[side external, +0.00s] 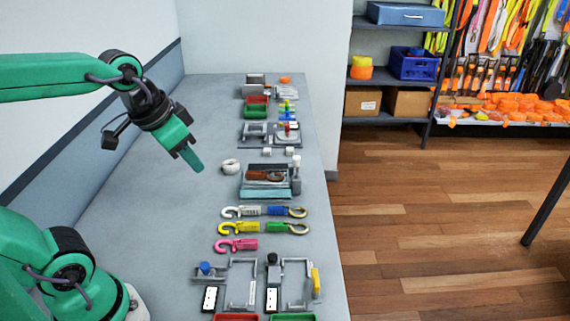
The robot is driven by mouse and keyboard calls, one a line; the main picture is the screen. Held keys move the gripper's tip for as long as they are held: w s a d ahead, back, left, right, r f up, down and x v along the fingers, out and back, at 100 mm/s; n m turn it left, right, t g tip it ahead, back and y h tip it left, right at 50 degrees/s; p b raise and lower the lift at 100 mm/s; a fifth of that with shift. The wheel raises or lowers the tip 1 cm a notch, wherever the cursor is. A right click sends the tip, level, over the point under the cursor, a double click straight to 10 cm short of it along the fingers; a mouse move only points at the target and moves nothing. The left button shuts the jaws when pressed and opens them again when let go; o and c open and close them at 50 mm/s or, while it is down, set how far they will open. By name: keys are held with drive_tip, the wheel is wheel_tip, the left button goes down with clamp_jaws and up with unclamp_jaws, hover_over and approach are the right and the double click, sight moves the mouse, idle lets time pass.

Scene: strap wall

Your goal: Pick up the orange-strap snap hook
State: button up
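An orange-brown piece with a brass-coloured end (257,175) lies on a grey and teal fixture (266,193) in the middle of the bench. It looks like the orange-strap snap hook, but it is small and I cannot make out its shape fully. Below it lie a hook with a blue strap (273,211), a hook with a yellow-green strap (270,228) and a pink hook (240,245). My gripper (194,161) is above the bench, to the left of the fixture and apart from it. Its green fingers overlap, so their opening is hidden. I see nothing held.
A white ring (231,167) lies left of the fixture, and a grey post (296,176) stands at its right end. Wire-frame stands (243,283) fill the near end.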

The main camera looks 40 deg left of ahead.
drive_tip(key=w+a+m+g, duration=0.1)
drive_tip(key=w+a+m, duration=0.1)
drive_tip(key=w, duration=0.4)
drive_tip(key=m+g, duration=0.4)
drive_tip(key=m, duration=0.2)
hover_over(259, 172)
wheel_tip(259, 172, down, 13)
drive_tip(key=shift+s+r, duration=0.15)
drive_tip(key=shift+r, duration=0.05)
drive_tip(key=shift+w+a+f, duration=0.15)
drive_tip(key=shift+w+f, duration=0.05)
drive_tip(key=shift+f, duration=1.45)
drive_tip(key=shift+f, duration=2.6)
